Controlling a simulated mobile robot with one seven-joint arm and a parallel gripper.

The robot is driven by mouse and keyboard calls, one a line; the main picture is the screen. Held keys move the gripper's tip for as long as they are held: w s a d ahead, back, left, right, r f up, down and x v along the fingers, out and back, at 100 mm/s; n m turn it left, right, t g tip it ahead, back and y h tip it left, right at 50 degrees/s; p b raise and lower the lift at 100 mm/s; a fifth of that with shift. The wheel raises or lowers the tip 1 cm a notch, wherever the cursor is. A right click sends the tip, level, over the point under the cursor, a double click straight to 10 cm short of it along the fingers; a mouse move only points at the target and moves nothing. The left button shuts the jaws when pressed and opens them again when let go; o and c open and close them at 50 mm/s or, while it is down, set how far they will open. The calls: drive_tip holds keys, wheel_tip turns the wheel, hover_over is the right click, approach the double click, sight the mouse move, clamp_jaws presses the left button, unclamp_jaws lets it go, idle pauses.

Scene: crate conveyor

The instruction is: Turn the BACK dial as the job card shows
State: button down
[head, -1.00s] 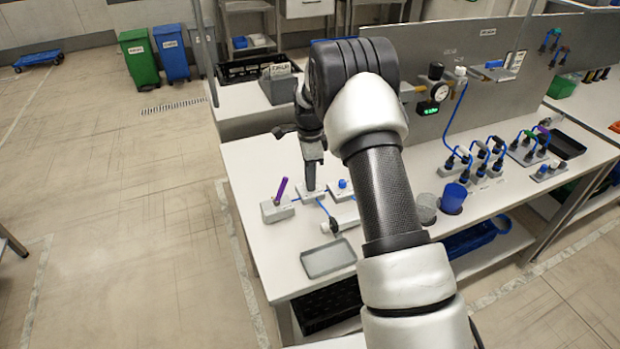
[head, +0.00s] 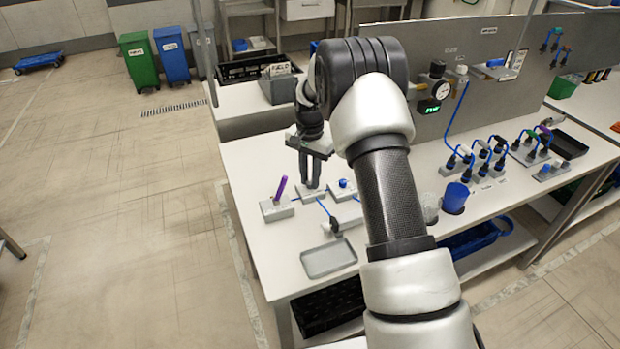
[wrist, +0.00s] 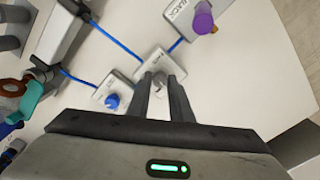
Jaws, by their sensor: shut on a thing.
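My gripper (head: 313,186) points down at a small grey block (head: 302,196) in the middle of a group of blocks on the white bench. In the wrist view, my fingers (wrist: 161,80) are shut on a small grey dial (wrist: 160,88) on top of this block (wrist: 151,66). The fingers partly hide the dial, so its pointer is unclear. The block's label is too small to read. A block with a purple lever (head: 279,189) is on the left, and a blue-knobbed block (head: 343,184) on the right. I cannot read a job card.
Blue tubes link the blocks. A grey tray (head: 328,259) lies at the bench's front. A gauge (head: 441,90) with a green-lit display (head: 429,107) is on the back panel. A blue cup (head: 455,197) and several hose fittings stand to the right.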

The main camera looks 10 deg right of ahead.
sight(310, 182)
drive_tip(key=shift+n, duration=0.9)
drive_tip(key=c, duration=1.6)
unclamp_jaws()
wheel_tip(310, 182, up, 18)
drive_tip(key=shift+f+p, duration=0.25)
drive_tip(key=shift+p, duration=0.05)
